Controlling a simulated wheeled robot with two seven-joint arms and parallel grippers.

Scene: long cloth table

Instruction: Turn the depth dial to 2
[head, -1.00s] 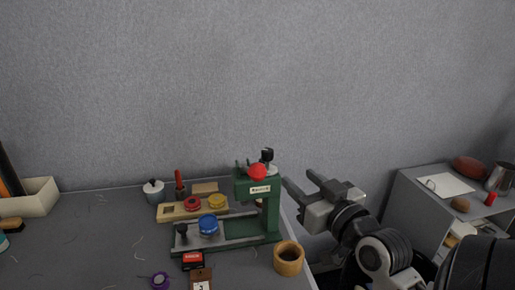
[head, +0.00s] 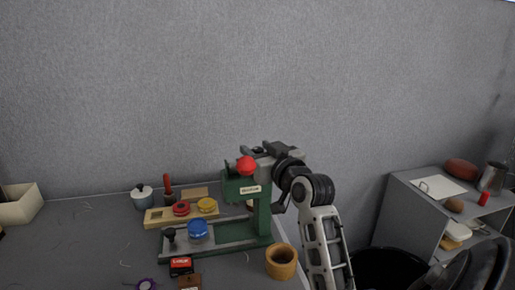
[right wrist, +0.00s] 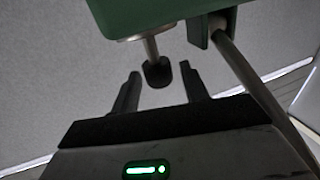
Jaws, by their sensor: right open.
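A green press (head: 263,220) stands on the table, with a red ball (head: 246,165) and a pale label plate on its head. In the right wrist view the press's green body (right wrist: 160,12) fills the top, and a short metal shaft with a dark knob (right wrist: 157,72) sticks out from it. My right gripper (right wrist: 160,76) is open, with a finger on each side of the knob and gaps showing. In the head view my right gripper (head: 265,151) is at the top of the press head, partly hidden. No number on a dial is readable. My left gripper is out of view.
A metal rod (right wrist: 250,75) slants past the right finger in the wrist view. A wooden cup (head: 281,262) stands right of the press. Blue (head: 198,229), yellow (head: 207,205) and red (head: 181,208) round pieces lie left of it. A grey shelf (head: 405,215) stands at right.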

